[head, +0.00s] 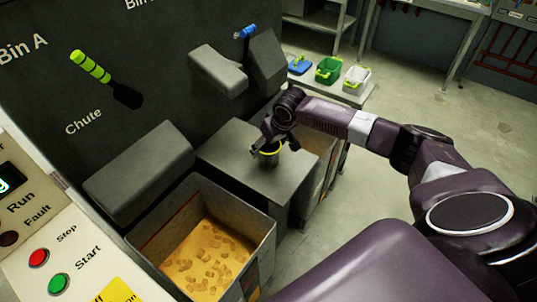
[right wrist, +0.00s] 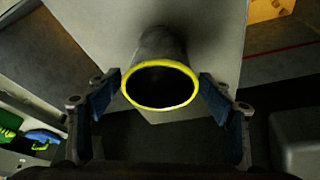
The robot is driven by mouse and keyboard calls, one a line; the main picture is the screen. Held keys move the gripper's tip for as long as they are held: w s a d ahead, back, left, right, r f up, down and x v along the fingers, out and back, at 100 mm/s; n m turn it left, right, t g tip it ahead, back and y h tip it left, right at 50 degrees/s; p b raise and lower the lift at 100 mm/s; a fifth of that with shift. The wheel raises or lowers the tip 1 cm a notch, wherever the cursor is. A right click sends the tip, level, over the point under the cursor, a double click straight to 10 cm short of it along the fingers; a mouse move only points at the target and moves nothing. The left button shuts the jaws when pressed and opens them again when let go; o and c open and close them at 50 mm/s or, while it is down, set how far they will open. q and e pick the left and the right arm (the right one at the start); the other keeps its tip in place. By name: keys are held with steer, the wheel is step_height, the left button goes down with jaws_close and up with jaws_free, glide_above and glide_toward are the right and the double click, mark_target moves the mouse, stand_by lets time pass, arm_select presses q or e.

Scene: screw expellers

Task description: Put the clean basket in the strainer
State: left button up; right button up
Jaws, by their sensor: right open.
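A dark cylindrical cup with a yellow rim (head: 269,154) stands on a grey block (head: 225,150) beside the machine. It also shows in the right wrist view (right wrist: 160,92), its open mouth facing the camera and its inside dark. I cannot tell whether this is the basket or the strainer. My right gripper (head: 272,146) is at the cup. In the right wrist view its fingers (right wrist: 160,76) are spread on either side of the rim, and I cannot tell whether they touch it. My left gripper is not in view.
A bin of yellow-brown pieces (head: 212,250) sits in front of the block. A low shelf behind holds a blue item (head: 300,64), a green bin (head: 328,70) and a white bin (head: 356,77). A lime lever (head: 90,67) is on the dark panel. Floor at right is clear.

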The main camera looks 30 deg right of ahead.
steer(key=shift+w+f, duration=0.1)
steer(key=shift+f, duration=0.15)
steer(key=shift+c, duration=0.5)
steer(key=shift+r, duration=0.1)
steer(key=c, duration=1.4)
steer(key=shift+o, duration=0.2)
